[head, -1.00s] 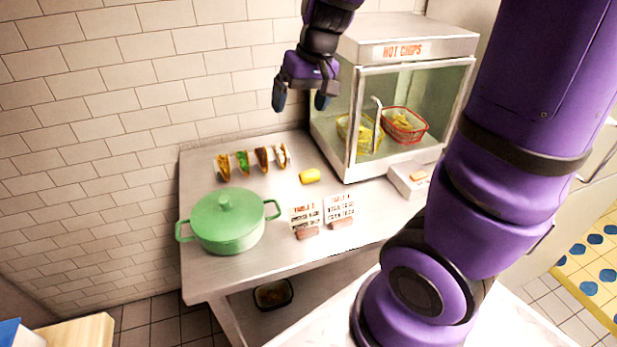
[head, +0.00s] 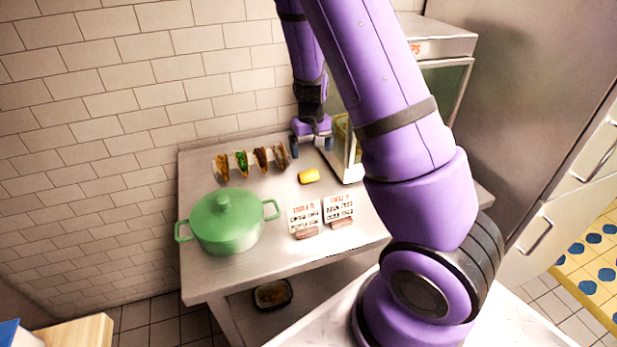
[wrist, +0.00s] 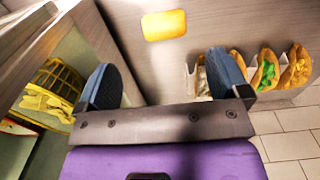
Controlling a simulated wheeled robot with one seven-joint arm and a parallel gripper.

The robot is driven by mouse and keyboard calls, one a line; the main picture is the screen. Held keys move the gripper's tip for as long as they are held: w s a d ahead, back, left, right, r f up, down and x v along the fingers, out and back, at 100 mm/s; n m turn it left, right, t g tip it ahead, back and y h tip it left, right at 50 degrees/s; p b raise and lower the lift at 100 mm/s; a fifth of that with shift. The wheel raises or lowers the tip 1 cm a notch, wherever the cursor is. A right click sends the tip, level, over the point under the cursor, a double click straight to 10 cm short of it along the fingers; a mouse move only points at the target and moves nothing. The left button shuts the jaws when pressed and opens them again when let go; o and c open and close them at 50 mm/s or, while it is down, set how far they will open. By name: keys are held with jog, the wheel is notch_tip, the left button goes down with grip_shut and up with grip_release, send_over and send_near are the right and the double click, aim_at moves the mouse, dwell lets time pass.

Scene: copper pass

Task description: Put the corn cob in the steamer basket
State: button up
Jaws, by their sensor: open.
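The yellow corn cob (head: 309,176) lies on the metal table, between the tacos and the two small signs. It also shows at the top of the wrist view (wrist: 164,25). My gripper (head: 311,142) is open and empty, pointing down at the back of the table, beyond the cob and apart from it. In the wrist view its two fingers (wrist: 164,70) are spread, with the cob ahead of the gap between them. I cannot pick out a steamer basket for certain. A green lidded pot (head: 226,222) stands at the table's left.
A rack of tacos (head: 241,161) stands close left of my gripper. The glass chip cabinet (head: 443,97) is close on the right, with a yellow basket (wrist: 52,88) inside. Two signs (head: 305,217) stand in front of the cob. A dark container (head: 272,294) sits below.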

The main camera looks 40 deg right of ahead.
aim_at(309, 174)
jog(key=f, duration=0.9)
jog(key=shift+a+f, duration=0.25)
jog(key=shift+f, duration=0.15)
jog(key=c, duration=1.1)
jog(key=shift+r, duration=0.15)
